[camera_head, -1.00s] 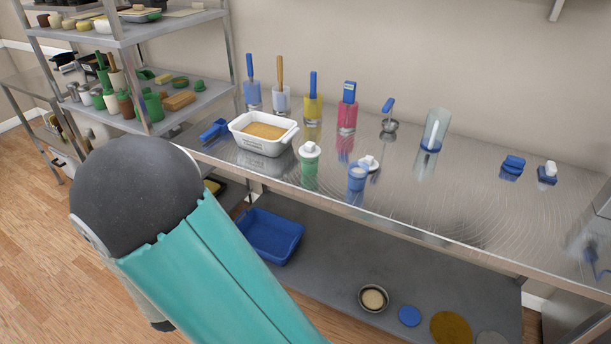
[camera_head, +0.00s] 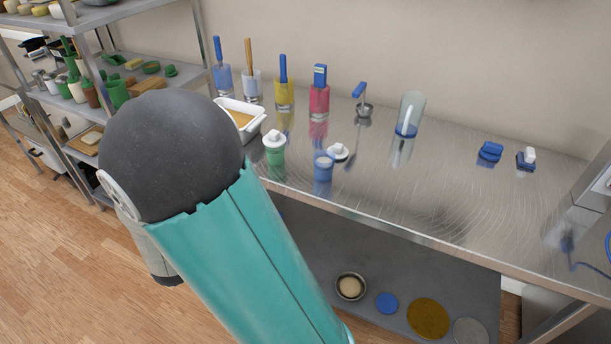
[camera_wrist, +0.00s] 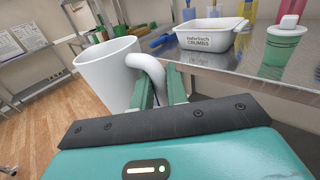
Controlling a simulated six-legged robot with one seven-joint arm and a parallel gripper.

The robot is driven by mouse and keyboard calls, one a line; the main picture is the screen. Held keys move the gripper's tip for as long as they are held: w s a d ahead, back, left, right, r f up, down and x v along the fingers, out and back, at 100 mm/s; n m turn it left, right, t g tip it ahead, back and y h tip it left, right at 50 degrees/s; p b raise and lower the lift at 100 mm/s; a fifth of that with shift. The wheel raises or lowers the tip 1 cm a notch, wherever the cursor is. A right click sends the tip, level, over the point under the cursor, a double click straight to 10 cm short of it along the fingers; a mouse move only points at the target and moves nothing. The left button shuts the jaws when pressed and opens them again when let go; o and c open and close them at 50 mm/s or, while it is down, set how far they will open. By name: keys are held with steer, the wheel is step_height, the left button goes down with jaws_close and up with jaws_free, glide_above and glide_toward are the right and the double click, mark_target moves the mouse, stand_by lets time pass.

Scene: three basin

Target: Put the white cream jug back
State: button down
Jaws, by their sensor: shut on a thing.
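The white cream jug (camera_wrist: 108,74) is in the wrist view, upright or slightly tilted, with its open mouth up and its looped handle on the right. My gripper (camera_wrist: 160,88) is shut on the handle. The jug hangs in front of the metal table's edge, clear of the tabletop. In the head view my arm hides the gripper and the jug.
The metal table (camera_head: 455,215) has a white crumbs tub (camera_wrist: 210,34), a green lidded cup (camera_head: 275,155), a blue cup (camera_head: 323,167) and tool jars along the back. Its middle right is mostly clear. A loaded shelf rack (camera_head: 130,65) stands left.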

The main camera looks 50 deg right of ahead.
steer(key=s+d+r+m+g+h, duration=0.45)
steer(key=s+d+g, duration=0.25)
steer(key=s+d, duration=0.25)
steer(key=s+d+r+m+g+h, duration=0.35)
steer(key=s+d+m+g, duration=0.35)
steer(key=d, duration=0.3)
steer(key=s+d+r+m+g+y, duration=0.2)
steer(key=s+m+g, duration=0.3)
steer(key=s, duration=0.5)
steer(key=s+d+r+m+g+y, duration=0.1)
steer(key=s+d+m+g+y, duration=0.15)
steer(key=s+g, duration=0.65)
steer(key=shift+m+t+y, duration=0.25)
steer(key=shift+m+t, duration=0.05)
steer(key=shift+t, duration=0.3)
steer(key=shift+s+d+f, duration=0.65)
steer(key=shift+d+f, duration=1.5)
steer(key=shift+s+d+f, duration=0.65)
steer(key=shift+d+f, duration=1.5)
steer(key=shift+s+d+f, duration=0.65)
steer(key=shift+d+f, duration=1.5)
steer(key=shift+f, duration=0.2)
